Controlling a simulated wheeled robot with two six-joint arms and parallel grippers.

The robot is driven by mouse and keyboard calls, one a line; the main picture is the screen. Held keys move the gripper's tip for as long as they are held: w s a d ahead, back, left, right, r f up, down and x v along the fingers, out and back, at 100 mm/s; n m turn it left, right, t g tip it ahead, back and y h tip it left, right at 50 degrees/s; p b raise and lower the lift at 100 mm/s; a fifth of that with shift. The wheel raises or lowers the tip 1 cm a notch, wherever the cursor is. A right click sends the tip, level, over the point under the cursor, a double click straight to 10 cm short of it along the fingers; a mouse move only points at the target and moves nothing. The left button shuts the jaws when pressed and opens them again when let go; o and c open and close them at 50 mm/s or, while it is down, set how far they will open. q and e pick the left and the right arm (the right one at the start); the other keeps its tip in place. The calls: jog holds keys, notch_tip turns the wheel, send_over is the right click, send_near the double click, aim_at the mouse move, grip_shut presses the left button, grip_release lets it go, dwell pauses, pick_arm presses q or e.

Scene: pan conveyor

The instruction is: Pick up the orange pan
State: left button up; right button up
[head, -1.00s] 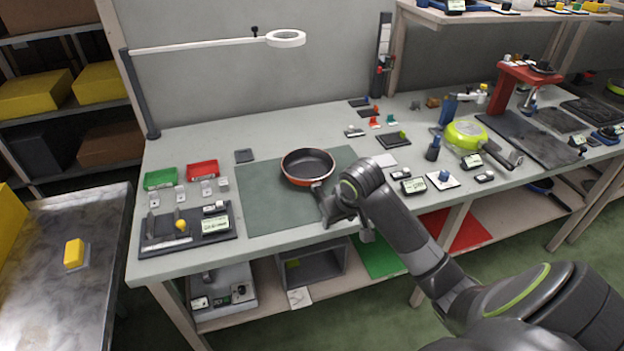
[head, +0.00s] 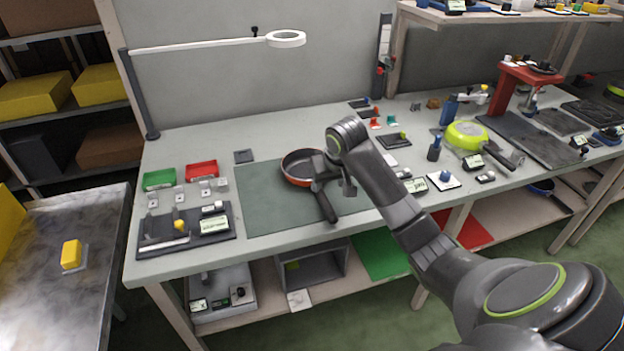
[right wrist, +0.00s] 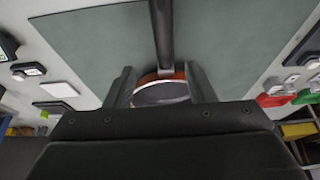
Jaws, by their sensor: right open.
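The orange pan (head: 296,176) has a dark inside and a dark handle (head: 325,207). It lies on the green mat (head: 262,212) on the workbench, handle pointing to the front edge. My right gripper (head: 334,184) is open over the near right side of the pan and hides part of its rim and the root of the handle. In the right wrist view the handle (right wrist: 162,35) runs away between the two open fingers (right wrist: 159,72), with the orange rim (right wrist: 178,76) seen between them. I cannot tell whether a finger touches the pan. My left gripper is not in view.
A lime-green pan (head: 467,134) lies farther right on the bench. Green (head: 159,179) and red (head: 202,170) bins stand to the left, with a dark tray (head: 187,244) in front. A lamp arm (head: 200,45) spans above the back. The mat's left part is clear.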

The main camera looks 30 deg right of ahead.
aim_at(323, 197)
jog(key=x, duration=0.7)
jog(key=shift+w+a+f, duration=0.1)
jog(key=shift+a+f, duration=0.15)
jog(key=shift+a, duration=0.05)
jog(key=shift+f+p, duration=0.1)
jog(key=shift+p, duration=0.4)
grip_shut()
